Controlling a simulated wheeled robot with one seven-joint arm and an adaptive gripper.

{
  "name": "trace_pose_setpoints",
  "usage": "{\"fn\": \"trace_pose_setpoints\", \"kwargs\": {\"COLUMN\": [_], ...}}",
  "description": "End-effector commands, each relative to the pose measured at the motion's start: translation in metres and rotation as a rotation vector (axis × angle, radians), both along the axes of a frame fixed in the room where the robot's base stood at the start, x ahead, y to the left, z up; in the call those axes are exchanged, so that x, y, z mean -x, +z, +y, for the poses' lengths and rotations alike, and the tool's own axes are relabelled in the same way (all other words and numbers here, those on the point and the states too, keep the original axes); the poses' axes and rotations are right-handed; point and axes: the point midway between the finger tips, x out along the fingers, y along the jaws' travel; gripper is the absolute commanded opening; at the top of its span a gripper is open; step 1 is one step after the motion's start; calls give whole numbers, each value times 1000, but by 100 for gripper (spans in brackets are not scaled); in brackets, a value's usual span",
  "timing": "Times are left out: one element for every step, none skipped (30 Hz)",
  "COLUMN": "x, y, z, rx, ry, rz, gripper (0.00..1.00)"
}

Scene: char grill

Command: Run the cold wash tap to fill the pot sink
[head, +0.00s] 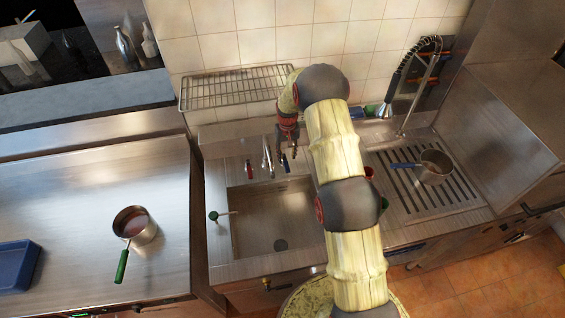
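The pot sink (262,215) is a steel basin with a dark round drain visible in its floor. I cannot make out any water in it. A chrome spout (267,158) stands at its back edge. A red-handled tap (249,170) is left of the spout, and the blue-handled cold tap (284,163) is right of it. My gripper (289,148) points down just above and behind the blue handle. It is small and dark here, so I cannot tell its opening or whether it touches the handle. My arm hides the sink's right side.
A green-knobbed lever (213,215) sits at the sink's left rim. A wire rack (235,88) hangs on the wall behind. A spray hose (400,75) and a blue-handled pot (433,167) are right. A green-handled pot (136,224) and blue tray (14,266) are left.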

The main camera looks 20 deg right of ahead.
Motion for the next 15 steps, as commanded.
{"fn": "trace_pose_setpoints", "kwargs": {"x": [2,2,2,2,2,2,2,2,2,1,1,1,1,1,1], "y": [-7,-11,-18,-22,-27,-33,-37,-41,-47,-50,-53,-57,-60,-62,-64], "z": [0,0,0,0,0,0,0,0,0,0,0,0,0,0,0], "rx": [-1,-1,-1,-1,-1,-1,-1,-1,-1,-1,-1,0,0,0,0], "ry": [-1,-1,-1,-1,-1,-1,0,0,0,0,0,-1,0,0,-1], "rz": [5,4,5,5,4,4,3,4,4,3,3,2,2,2,1], "gripper": [35,35,35,35,35,35,35,35,35,35,35,35,35,35,35]}}
